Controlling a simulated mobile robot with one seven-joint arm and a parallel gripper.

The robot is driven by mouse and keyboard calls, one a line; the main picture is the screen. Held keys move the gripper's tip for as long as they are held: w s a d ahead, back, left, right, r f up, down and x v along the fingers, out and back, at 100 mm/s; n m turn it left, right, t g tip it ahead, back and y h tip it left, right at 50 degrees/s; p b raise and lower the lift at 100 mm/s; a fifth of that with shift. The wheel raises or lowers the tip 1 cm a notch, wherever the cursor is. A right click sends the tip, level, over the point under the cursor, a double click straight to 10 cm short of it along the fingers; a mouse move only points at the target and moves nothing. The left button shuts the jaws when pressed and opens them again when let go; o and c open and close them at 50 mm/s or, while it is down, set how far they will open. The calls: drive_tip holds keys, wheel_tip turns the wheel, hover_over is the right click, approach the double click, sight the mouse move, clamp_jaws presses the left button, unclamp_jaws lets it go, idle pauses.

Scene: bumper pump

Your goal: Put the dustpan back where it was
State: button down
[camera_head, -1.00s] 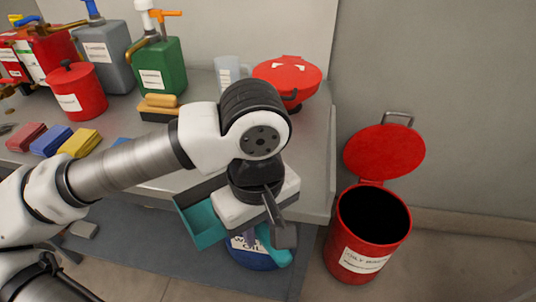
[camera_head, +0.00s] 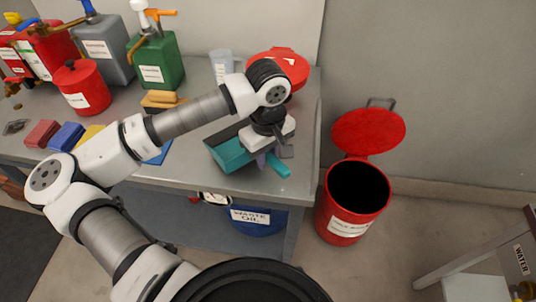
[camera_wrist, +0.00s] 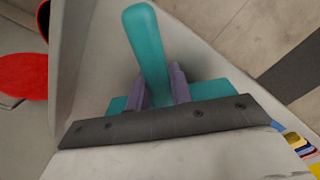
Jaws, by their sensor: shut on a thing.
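The teal dustpan (camera_head: 228,153) with a dark inner side is in my gripper (camera_head: 266,158), over the front right part of the metal workbench (camera_head: 190,170) in the head view. Its handle points toward the lower right. In the wrist view the teal handle (camera_wrist: 147,42) rises between the two purple fingers of my gripper (camera_wrist: 161,86), which are shut on it. Whether the pan touches the bench top I cannot tell; my wrist hides part of it.
A red lidded bowl (camera_head: 285,62) and a pale cup (camera_head: 221,66) stand behind my wrist. A brush (camera_head: 160,101) and coloured cloths (camera_head: 66,137) lie to the left. An open red waste bin (camera_head: 350,208) stands right of the bench, and a blue waste oil drum (camera_head: 255,218) below it.

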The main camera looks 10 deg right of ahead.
drive_tip(key=shift+w+d, duration=0.15)
drive_tip(key=shift+w, duration=0.15)
drive_tip(key=shift+f, duration=0.25)
wheel_tip(320, 180, down, 3)
drive_tip(key=shift+r+p, duration=0.1)
drive_tip(key=shift+p, duration=0.75)
drive_tip(key=shift+f+b, duration=0.3)
drive_tip(key=shift+b, duration=0.05)
drive_tip(key=c, duration=1.3)
unclamp_jaws()
drive_tip(key=shift+o, duration=0.2)
drive_tip(key=shift+r, duration=0.2)
